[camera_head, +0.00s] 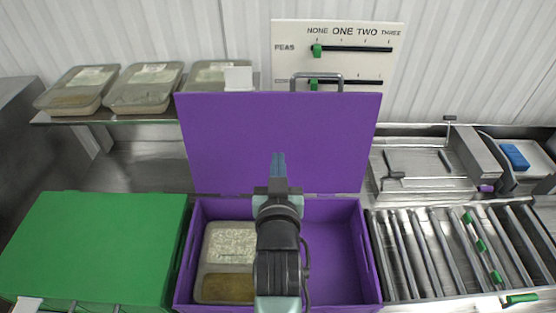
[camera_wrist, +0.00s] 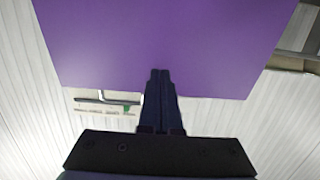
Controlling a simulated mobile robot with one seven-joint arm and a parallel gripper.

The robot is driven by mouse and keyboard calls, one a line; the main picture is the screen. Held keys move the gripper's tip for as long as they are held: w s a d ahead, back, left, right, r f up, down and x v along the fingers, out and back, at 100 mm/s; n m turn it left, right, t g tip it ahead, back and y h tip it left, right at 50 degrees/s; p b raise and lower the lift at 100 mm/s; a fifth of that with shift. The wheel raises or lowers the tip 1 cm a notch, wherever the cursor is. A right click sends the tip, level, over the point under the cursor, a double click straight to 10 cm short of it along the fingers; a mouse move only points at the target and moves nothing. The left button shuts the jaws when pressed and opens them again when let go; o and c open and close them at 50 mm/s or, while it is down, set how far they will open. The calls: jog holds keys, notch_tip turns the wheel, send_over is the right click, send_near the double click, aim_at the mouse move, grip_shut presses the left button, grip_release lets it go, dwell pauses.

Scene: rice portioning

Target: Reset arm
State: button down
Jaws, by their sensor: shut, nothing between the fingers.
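My gripper (camera_head: 278,166) is in the middle of the head view, in front of the raised purple lid (camera_head: 230,140). It also shows in the wrist view (camera_wrist: 160,75), where its two dark fingers are together with nothing between them. The purple box (camera_head: 340,240) stands open below my arm. A tray (camera_head: 228,255) with pale and brown food lies in the left part of the box. My arm covers the middle of the box. The right part that shows is empty. In the wrist view the lid (camera_wrist: 150,40) fills the upper middle.
A closed green box (camera_head: 95,240) stands left of the purple one. Several covered trays (camera_head: 145,88) sit on a shelf behind. A white slider panel (camera_head: 345,62) stands behind the lid. A roller rack (camera_head: 455,250) and a metal device (camera_head: 430,165) are at the right.

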dwell(0.3)
notch_tip(320, 180, up, 22)
jog(key=s+t+b, duration=0.2)
jog(key=t+b, duration=0.1)
jog(key=t, duration=0.2)
jog(key=s+r+t+b, duration=0.1)
jog(key=s+r+t, duration=0.2)
jog(key=s+r, duration=0.4)
jog(key=s+r+t, duration=0.3)
jog(key=s+r, duration=0.4)
jog(key=r, duration=0.5)
jog(key=shift+s+b, duration=0.35)
jog(key=shift+w+r, duration=0.1)
jog(key=shift+r, duration=0.05)
